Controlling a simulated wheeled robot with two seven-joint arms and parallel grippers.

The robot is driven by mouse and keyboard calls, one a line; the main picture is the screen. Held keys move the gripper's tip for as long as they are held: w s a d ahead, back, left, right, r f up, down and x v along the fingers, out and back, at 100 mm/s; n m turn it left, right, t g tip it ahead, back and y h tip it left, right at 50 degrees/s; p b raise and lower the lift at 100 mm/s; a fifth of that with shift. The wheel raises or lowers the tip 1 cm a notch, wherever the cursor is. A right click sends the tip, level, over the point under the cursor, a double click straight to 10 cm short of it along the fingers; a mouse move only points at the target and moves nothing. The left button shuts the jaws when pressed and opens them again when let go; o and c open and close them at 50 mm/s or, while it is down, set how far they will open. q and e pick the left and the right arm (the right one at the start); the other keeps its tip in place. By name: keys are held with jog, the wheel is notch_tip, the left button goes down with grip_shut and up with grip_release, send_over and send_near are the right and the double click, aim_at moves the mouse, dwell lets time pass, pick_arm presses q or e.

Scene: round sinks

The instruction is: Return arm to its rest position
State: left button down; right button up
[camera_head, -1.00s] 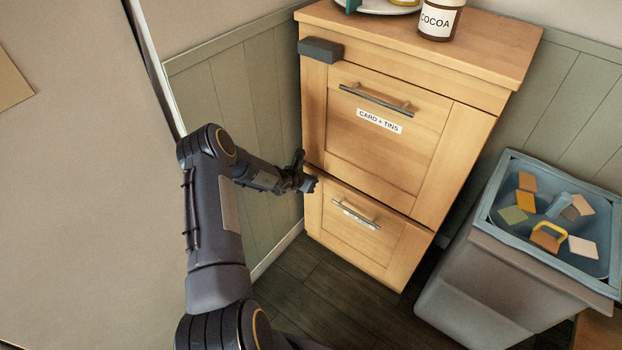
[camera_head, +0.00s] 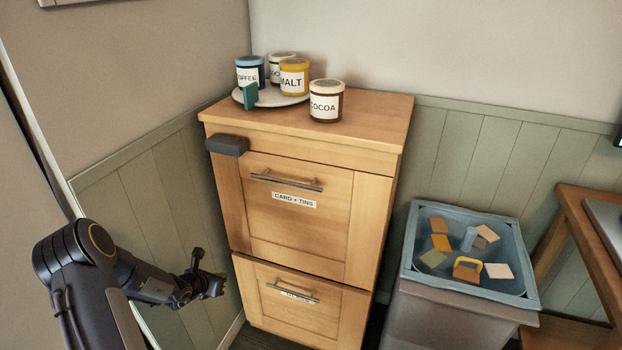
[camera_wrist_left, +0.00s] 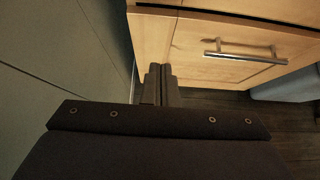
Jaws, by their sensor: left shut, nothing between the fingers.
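My left arm (camera_head: 88,275) comes in from the lower left in the head view. Its gripper (camera_head: 218,284) is shut and empty, at the left side of the wooden cabinet (camera_head: 225,210). In the left wrist view the two fingers (camera_wrist_left: 160,82) are together with nothing between them, pointing toward the cabinet's lower front corner. The lower drawer (camera_wrist_left: 220,58) with its metal handle is to the right of the fingers there. My right gripper is not in view.
The cabinet's upper door is labelled CARD + TINS (camera_head: 294,200). On top stand a cocoa jar (camera_head: 326,104) and a plate (camera_head: 262,99) with several jars. A wooden table (camera_head: 590,215) is at far right.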

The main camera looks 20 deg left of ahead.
pick_arm(q)
jog(key=s+d+r+m+h, duration=0.1)
jog(key=d+r+m+h, duration=0.2)
jog(key=d+r+m, duration=0.6)
jog(key=s+d+r+m+h, duration=0.2)
jog(key=d+r+m, duration=0.25)
jog(key=r, duration=0.95)
jog(key=s+d+r+m+g+h, duration=0.1)
jog(key=s+d+r+m+g, duration=0.1)
jog(key=s+d+r+m, duration=0.35)
jog(key=s+d+r+m+g, duration=0.1)
jog(key=s+d+r+m, duration=0.1)
jog(key=s+d+m, duration=0.7)
jog(key=s+a+f+m+g+y, duration=0.1)
jog(key=s+a+m, duration=0.1)
jog(key=s, duration=0.5)
jog(key=s+a+f+m+y, duration=0.2)
jog(key=s+m, duration=0.1)
jog(key=s, duration=0.3)
notch_tip(320, 180, up, 15)
jog(key=p, duration=1.5)
jog(key=shift+s+a, duration=0.25)
jog(key=shift+s, duration=0.1)
